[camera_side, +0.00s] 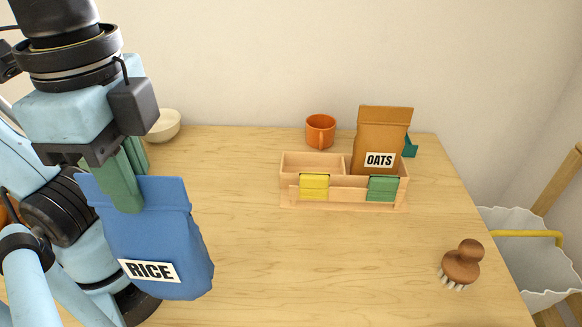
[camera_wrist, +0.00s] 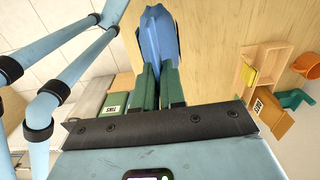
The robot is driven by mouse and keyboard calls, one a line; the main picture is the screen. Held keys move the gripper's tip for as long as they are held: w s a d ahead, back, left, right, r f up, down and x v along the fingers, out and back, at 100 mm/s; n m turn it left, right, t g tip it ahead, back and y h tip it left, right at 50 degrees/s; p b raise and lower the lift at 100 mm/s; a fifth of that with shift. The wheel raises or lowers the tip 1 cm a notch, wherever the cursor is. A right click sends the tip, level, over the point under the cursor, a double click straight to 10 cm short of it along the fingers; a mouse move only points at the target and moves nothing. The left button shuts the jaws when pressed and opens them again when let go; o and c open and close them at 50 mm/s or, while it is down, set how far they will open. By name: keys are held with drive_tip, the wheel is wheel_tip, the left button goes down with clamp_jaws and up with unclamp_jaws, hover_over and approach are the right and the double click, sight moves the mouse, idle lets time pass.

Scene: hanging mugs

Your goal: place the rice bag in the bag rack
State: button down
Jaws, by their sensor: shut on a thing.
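The blue rice bag (camera_side: 155,235) hangs upright from my gripper (camera_side: 130,195) at the left of the side view, with its RICE label facing that camera. My gripper is shut on its top edge. In the wrist view the rice bag (camera_wrist: 158,40) sits between the green fingers (camera_wrist: 160,85). The wooden bag rack (camera_side: 345,190) stands at the back right of the table, well apart from the bag. Its left compartment, with a yellow tag (camera_side: 314,186), is empty. Its right compartment, with a green tag (camera_side: 382,188), holds the brown oats bag (camera_side: 382,135).
An orange mug (camera_side: 320,130) stands behind the rack, and a teal object (camera_side: 410,147) shows behind the oats bag. A wooden brush (camera_side: 462,264) lies at the right front. A cream bowl (camera_side: 165,125) is at the back left. The middle of the table is clear.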

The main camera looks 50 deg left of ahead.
drive_tip(key=w+d+r, duration=0.1)
drive_tip(key=w+r, duration=0.1)
drive_tip(key=w, duration=0.7)
drive_tip(key=w+d+r, duration=0.1)
drive_tip(key=w+r, duration=0.2)
drive_tip(key=w, duration=0.6)
drive_tip(key=w+a+f, duration=0.2)
drive_tip(key=w+a, duration=0.3)
drive_tip(key=w, duration=0.6)
drive_tip(key=w+a+f, duration=0.3)
drive_tip(key=w+a, duration=0.5)
drive_tip(key=w, duration=0.1)
wheel_tip(320, 180, down, 10)
drive_tip(key=shift+s+a, duration=0.25)
drive_tip(key=shift+f, duration=0.15)
drive_tip(key=c, duration=1.2)
unclamp_jaws()
